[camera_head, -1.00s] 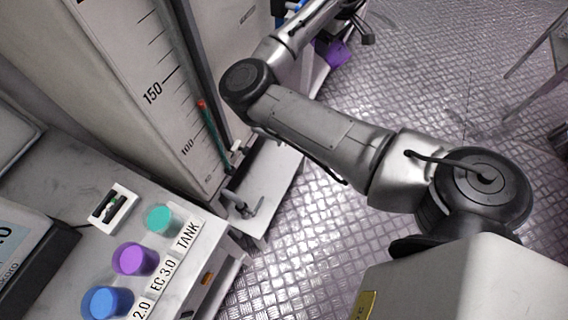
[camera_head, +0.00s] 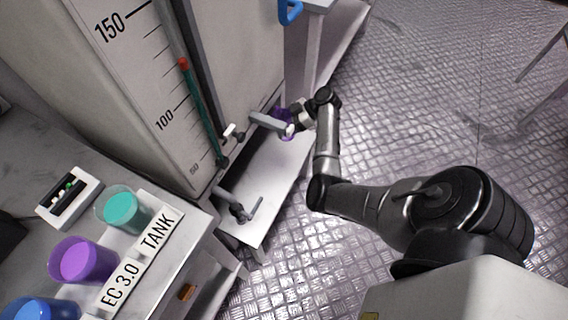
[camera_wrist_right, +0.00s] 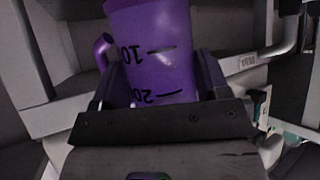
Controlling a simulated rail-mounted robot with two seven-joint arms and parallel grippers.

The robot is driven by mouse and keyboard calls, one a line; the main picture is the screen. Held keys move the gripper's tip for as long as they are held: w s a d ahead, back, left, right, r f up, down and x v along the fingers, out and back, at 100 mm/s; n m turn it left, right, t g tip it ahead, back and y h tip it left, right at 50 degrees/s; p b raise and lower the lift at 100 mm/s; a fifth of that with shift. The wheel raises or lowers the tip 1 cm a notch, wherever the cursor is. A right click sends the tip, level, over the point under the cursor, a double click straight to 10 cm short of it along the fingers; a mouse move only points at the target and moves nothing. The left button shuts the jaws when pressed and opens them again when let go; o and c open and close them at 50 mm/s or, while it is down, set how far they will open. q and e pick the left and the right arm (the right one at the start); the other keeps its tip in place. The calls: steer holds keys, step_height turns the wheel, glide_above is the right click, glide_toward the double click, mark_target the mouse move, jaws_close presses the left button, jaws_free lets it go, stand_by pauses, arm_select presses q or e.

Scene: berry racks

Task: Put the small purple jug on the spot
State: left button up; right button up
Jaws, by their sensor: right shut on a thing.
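The purple jug (camera_head: 279,116) shows small in the head view, in front of the tank and partly hidden by a grey pipe and my right gripper (camera_head: 292,127). In the right wrist view the jug (camera_wrist_right: 155,45) fills the upper middle, with black marks and a handle on its left. There my right gripper (camera_wrist_right: 155,82) is shut on it, one finger on each side. I cannot make out the spot in either view. My left gripper is not in view.
The tank (camera_head: 130,75) has a scale and a green tube. A white low shelf (camera_head: 262,185) with a small tap (camera_head: 240,210) lies below it. Teal (camera_head: 122,208), purple (camera_head: 84,260) and blue (camera_head: 38,308) cups stand on the left bench. A blue object (camera_head: 290,12) is at the top.

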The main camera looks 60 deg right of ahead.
steer(key=s+a+f+y+b, duration=0.1)
steer(key=a+f, duration=0.1)
steer(key=f, duration=0.1)
steer(key=s+a+f+n+y+b, duration=0.1)
steer(key=a+f, duration=0.2)
steer(key=s+a+f+n+b, duration=0.1)
steer(key=a+f, duration=0.1)
steer(key=f, duration=0.1)
steer(key=shift+s+a+y+b, duration=0.15)
steer(key=shift+a+y+b, duration=0.2)
steer(key=shift+y+b, duration=0.05)
steer(key=shift+s+a+f, duration=0.1)
steer(key=shift+a+f, duration=0.15)
steer(key=shift+a, duration=0.1)
steer(key=shift+f+b, duration=0.45)
steer(key=shift+b, duration=0.3)
steer(key=shift+f+b, duration=0.35)
steer(key=shift+f, duration=0.2)
steer(key=shift+f, duration=0.15)
steer(key=shift+f, duration=0.25)
steer(key=o, duration=1)
steer(key=shift+r, duration=0.1)
